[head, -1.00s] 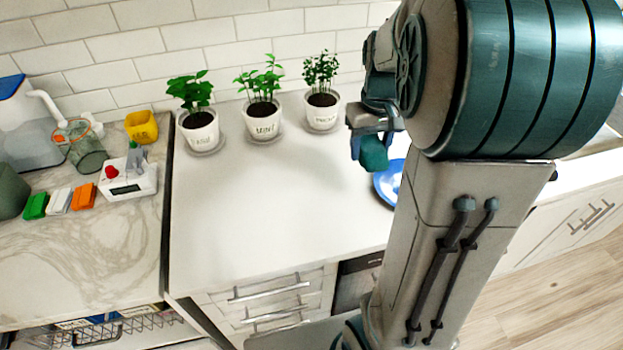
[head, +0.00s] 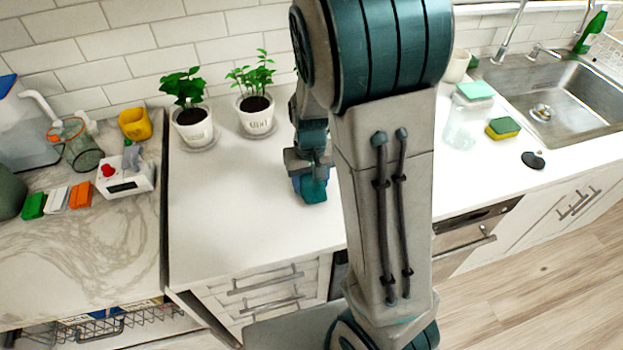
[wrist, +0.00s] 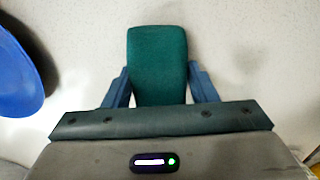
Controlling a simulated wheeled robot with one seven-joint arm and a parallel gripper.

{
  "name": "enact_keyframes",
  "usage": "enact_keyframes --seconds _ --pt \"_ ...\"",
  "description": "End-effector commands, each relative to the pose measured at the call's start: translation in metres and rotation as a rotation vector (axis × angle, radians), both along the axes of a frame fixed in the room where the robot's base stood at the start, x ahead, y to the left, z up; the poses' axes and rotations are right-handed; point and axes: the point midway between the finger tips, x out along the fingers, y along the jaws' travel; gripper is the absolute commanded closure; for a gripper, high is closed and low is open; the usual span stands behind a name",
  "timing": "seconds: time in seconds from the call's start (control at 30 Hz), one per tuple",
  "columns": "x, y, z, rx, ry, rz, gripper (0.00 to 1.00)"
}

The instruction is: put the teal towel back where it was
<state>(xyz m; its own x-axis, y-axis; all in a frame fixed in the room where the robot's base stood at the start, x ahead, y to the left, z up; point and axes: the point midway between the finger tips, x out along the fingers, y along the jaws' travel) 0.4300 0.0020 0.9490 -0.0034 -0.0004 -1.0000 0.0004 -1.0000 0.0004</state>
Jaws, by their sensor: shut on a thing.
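The teal towel (wrist: 157,62) is a folded, rounded rectangular piece between my fingers in the wrist view. My gripper (wrist: 160,88) is shut on it, with one blue finger on each side. In the head view my gripper (head: 309,165) points down over the white counter, with the towel (head: 314,192) at its tip. The towel is close to the counter surface; I cannot tell whether it touches. My arm hides part of the counter behind it.
A blue plate (wrist: 16,70) lies left of the towel in the wrist view. Potted plants (head: 193,127) (head: 257,113) stand along the wall. The counter (head: 235,205) left of my gripper is clear. A sponge (head: 502,128) and a sink (head: 560,95) are at right.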

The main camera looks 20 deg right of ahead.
Motion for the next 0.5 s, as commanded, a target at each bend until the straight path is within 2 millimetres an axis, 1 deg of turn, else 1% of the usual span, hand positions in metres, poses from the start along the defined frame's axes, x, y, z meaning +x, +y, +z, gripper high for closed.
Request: enact_keyframes --seconds 0.07,0.3,0.43,0.47,0.5 --pt "-0.0001 -0.0002 -0.0033 0.000 0.000 0.000 0.66" --pt "0.0002 -0.0001 -0.0038 0.000 -0.001 0.000 0.66" --pt "0.0002 -0.0001 -0.0085 0.000 -0.001 0.000 0.66" --pt "0.0002 -0.0001 -0.0068 0.000 -0.001 0.000 0.40" --pt "0.0002 -0.0001 -0.0065 0.000 -0.001 0.000 0.29"
